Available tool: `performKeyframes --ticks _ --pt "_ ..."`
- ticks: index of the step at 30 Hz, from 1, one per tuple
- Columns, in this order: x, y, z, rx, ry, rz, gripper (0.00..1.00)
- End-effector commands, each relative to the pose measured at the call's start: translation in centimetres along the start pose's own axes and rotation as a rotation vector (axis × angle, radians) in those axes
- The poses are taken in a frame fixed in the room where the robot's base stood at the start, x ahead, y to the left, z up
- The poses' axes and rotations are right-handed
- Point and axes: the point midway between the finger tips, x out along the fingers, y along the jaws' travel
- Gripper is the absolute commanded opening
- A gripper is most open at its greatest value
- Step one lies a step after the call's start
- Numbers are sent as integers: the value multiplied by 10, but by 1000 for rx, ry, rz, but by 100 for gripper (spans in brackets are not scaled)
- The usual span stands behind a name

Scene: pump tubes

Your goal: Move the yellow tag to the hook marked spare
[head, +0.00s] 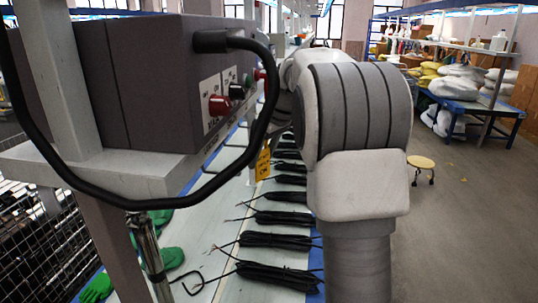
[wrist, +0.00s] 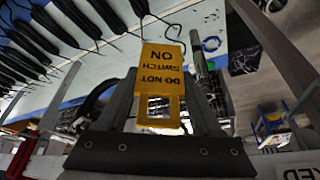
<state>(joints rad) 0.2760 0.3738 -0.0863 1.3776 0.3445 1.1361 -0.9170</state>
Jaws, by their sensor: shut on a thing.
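The yellow tag (wrist: 161,58) shows large in the wrist view, with "DO NOT SWITCH ON" upside down and a window-like opening near its lower end. My gripper (wrist: 160,82) is shut on it, with a finger at each side. In the head view the tag (head: 263,162) hangs just left of my arm, over the long bench; the gripper's fingers are mostly hidden there by my arm. I cannot make out a hook marked spare in either view.
A grey control box (head: 150,85) with red and green buttons (head: 219,105) stands close left on a shelf (head: 105,172). A thick black cable (head: 262,125) loops from it near the tag. Black tube bundles (head: 283,217) line the bench. The floor at right is open around a stool (head: 421,162).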

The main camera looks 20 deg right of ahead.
Motion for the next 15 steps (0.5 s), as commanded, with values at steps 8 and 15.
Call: performKeyframes --ticks 8,15 --pt "6 -9 -14 -2 1 0 12" --pt "12 -16 -25 -1 1 0 12"
